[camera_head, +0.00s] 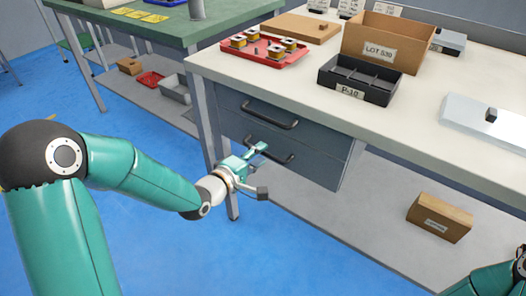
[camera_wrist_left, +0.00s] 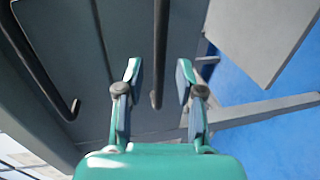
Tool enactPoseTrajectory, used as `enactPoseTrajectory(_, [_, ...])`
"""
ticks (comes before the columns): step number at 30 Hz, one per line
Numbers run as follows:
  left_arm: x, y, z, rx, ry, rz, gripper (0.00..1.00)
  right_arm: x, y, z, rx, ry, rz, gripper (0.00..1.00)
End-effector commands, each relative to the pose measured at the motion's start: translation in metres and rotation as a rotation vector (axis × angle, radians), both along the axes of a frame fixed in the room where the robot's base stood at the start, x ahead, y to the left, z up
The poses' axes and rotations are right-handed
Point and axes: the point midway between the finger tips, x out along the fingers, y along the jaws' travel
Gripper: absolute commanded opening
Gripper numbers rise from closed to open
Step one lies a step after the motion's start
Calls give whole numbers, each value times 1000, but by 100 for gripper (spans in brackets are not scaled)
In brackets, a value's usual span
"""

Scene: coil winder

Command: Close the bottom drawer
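The bottom drawer (camera_head: 312,172) is the lower grey front of the unit under the workbench, with a dark bar handle (camera_head: 284,157). Its front looks about level with the top drawer (camera_head: 318,140); I see no clear gap. My left gripper (camera_head: 260,171) is open in front of the bottom drawer. In the left wrist view the open fingers (camera_wrist_left: 158,75) stand either side of the end of the bottom handle (camera_wrist_left: 160,45). I cannot tell whether they touch it. Part of my right arm shows at the lower right edge; its gripper is not in view.
The top drawer's handle (camera_head: 270,114) is just above; it also shows in the left wrist view (camera_wrist_left: 38,70). A table leg (camera_head: 208,125) stands left of the drawers. A cardboard box (camera_head: 440,217) lies on the lower shelf (camera_head: 330,218). The blue floor in front is clear.

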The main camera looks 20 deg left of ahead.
Motion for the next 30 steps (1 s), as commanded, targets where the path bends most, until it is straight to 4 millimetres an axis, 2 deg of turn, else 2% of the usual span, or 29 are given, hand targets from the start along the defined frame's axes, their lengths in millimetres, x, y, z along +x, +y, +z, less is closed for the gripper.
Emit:
enactPoseTrajectory(3, [-19, 7, 4, 0, 1, 3, 37, 0, 0, 0, 0, 0, 0, 59])
enactPoseTrajectory(9, [-39, 12, 8, 0, 0, 3, 37, 0, 0, 0, 0, 0, 0, 59])
enactPoseTrajectory(26, [-42, 11, 8, -1, 2, -2, 37, 0, 0, -1, 0, 0, 0, 59])
enactPoseTrajectory(28, [-43, 7, 1, -5, 17, -9, 37, 0, 0, -1, 0, 0, 0, 59])
enactPoseTrajectory(30, [-43, 0, -14, -12, 48, -25, 37, 0, 0, -1, 0, 0, 0, 59])
